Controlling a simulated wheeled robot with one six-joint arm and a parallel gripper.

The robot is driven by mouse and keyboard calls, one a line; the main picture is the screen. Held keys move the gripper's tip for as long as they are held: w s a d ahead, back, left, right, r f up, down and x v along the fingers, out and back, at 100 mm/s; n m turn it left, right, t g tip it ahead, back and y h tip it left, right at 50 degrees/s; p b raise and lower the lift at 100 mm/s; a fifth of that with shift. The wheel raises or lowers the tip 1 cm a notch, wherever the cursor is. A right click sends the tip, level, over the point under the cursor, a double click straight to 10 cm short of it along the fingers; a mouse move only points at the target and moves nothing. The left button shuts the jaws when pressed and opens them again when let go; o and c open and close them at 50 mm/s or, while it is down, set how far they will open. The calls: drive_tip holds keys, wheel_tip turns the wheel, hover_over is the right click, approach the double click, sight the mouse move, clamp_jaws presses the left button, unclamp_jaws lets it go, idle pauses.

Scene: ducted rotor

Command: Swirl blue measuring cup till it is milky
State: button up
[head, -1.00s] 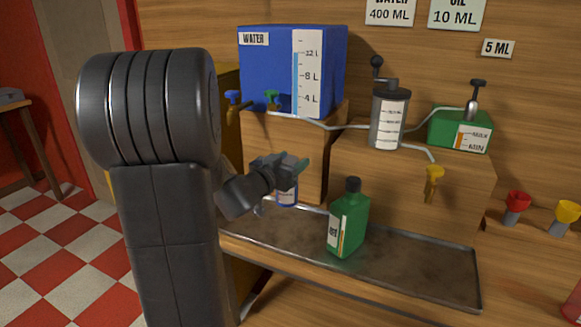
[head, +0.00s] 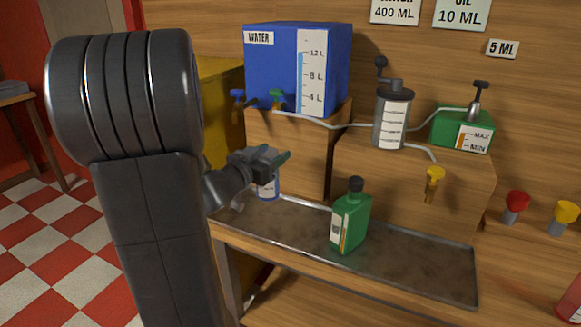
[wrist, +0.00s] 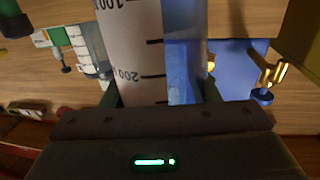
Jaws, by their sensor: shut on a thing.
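My gripper (head: 272,160) is shut on the blue measuring cup (head: 268,187) and holds it above the left end of the metal tray (head: 400,268). In the wrist view, the cup (wrist: 135,45) fills the middle between the two green fingertips (wrist: 160,92). A white scale with 100 and 200 marks runs along it, beside a clear bluish strip. The strip looks see-through rather than milky, but I cannot tell the liquid level. In the head view my gripper hides the cup's upper part.
A green bottle (head: 350,220) with a black cap stands on the tray. Behind are the blue water tank (head: 275,65), a grey pump cylinder (head: 393,118), a green oil tank (head: 450,125) and a yellow tap (head: 434,180).

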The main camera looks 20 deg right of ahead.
drive_tip(key=d, duration=0.7)
drive_tip(key=a, duration=0.6)
drive_tip(key=shift+w+a, duration=0.1)
drive_tip(key=shift+a, duration=0.3)
drive_tip(key=shift+d, duration=0.2)
drive_tip(key=d, duration=0.6)
